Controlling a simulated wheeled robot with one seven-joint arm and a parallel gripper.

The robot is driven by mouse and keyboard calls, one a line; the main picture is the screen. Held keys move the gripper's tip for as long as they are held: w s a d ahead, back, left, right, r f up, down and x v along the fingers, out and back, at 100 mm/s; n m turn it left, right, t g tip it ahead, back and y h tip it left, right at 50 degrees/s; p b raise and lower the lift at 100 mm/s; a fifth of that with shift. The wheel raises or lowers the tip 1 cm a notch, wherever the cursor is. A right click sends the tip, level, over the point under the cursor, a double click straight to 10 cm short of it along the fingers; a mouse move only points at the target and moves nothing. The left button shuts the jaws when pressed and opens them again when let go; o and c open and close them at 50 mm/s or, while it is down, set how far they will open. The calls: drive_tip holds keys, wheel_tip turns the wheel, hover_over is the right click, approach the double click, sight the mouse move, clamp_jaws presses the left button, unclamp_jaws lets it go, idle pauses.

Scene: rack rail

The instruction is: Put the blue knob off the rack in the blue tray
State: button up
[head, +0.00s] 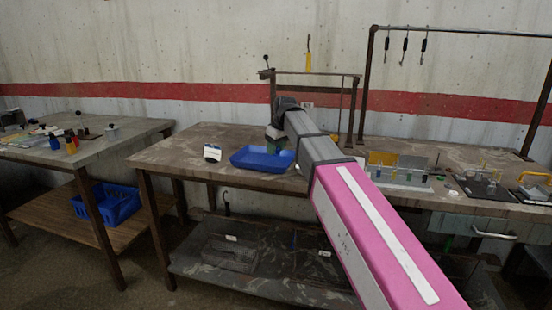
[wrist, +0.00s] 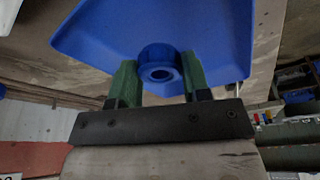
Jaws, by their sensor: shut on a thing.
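The blue knob (wrist: 160,56) is round with a hole in its end. It sits between the green fingers of my gripper (wrist: 160,78), which is shut on it. The blue tray (wrist: 85,38) fills much of the wrist view behind the knob. In the head view the blue tray (head: 247,160) lies on the middle table, and my gripper (head: 276,146) is over its back right part. The knob is hard to make out there against the tray. Whether it touches the tray floor I cannot tell.
A white and dark block (head: 212,153) stands left of the tray. A grey rack (head: 402,180) with small knobs and a dark board (head: 487,189) lie to the right. A metal frame (head: 316,73) stands behind. A blue crate (head: 117,207) is on the left table's shelf.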

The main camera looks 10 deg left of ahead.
sight(276, 164)
drive_tip(key=shift+d+f, duration=0.1)
drive_tip(key=shift+f, duration=1.95)
drive_tip(key=o, duration=1)
drive_tip(key=shift+f, duration=0.15)
drive_tip(key=shift+w, duration=0.1)
drive_tip(key=v, duration=1.2)
